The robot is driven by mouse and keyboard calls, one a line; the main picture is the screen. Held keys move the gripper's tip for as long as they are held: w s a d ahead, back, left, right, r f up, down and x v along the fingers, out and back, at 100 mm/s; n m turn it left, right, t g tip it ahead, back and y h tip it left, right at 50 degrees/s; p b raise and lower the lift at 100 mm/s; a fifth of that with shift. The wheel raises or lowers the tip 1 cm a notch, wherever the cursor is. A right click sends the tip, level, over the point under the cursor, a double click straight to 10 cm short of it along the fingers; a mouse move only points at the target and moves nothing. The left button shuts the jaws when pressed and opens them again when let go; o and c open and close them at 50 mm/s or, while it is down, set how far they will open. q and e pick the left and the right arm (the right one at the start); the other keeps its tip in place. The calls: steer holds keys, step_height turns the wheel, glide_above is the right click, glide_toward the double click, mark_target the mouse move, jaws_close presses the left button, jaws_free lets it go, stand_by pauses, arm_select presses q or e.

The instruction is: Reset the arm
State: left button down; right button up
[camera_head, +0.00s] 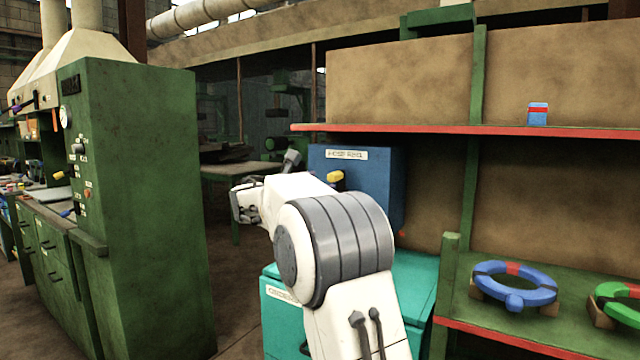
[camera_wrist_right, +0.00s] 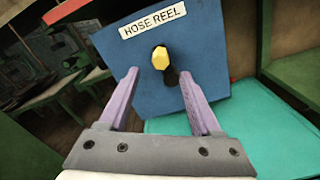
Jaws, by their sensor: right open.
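My right arm comes up from the bottom of the head view, with its white and grey links in front of the shelves. My right gripper (camera_wrist_right: 160,88) shows in the wrist view with its two purple fingers apart and nothing between them. Beyond the fingers is a blue box labelled "HOSE REEL" (camera_wrist_right: 208,55) with a yellow knob (camera_wrist_right: 160,58) on its face. In the head view the blue box (camera_head: 385,165) stands behind my arm, partly hidden by it. My left gripper is in neither view.
A teal bin (camera_head: 415,285) stands below the blue box. A green shelf unit at the right holds a blue ring (camera_head: 545,295), a green ring (camera_head: 620,310) and a small blue-and-red item (camera_head: 538,116). A tall green cabinet (camera_head: 140,200) stands left, with open floor between.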

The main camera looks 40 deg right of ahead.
stand_by(0.3)
steer(key=s+a+f+m+y, duration=0.1)
steer(key=s+a+f+y, duration=0.3)
steer(key=a+f, duration=0.35)
steer(key=s+a+f+m+g+y, duration=0.1)
steer(key=s+a+f+m+y, duration=0.2)
steer(key=a+f, duration=0.45)
steer(key=s+a+f+y, duration=0.4)
steer(key=s+a+f, duration=0.1)
steer(key=a, duration=0.5)
steer(key=s+a+f+m+g+y, duration=0.2)
steer(key=s+a+f, duration=0.25)
steer(key=s, duration=0.45)
steer(key=s+a+f+m+g+y, duration=0.2)
steer(key=s+a+f, duration=0.3)
steer(key=s, duration=0.4)
steer(key=s+a+f+m+g+y, duration=0.25)
steer(key=s+a, duration=0.35)
steer(key=s, duration=0.3)
step_height(320, 180, up, 19)
steer(key=p, duration=1.8)
steer(key=shift+p, duration=0.35)
steer(key=shift+a+f+t, duration=0.1)
steer(key=shift+t, duration=0.15)
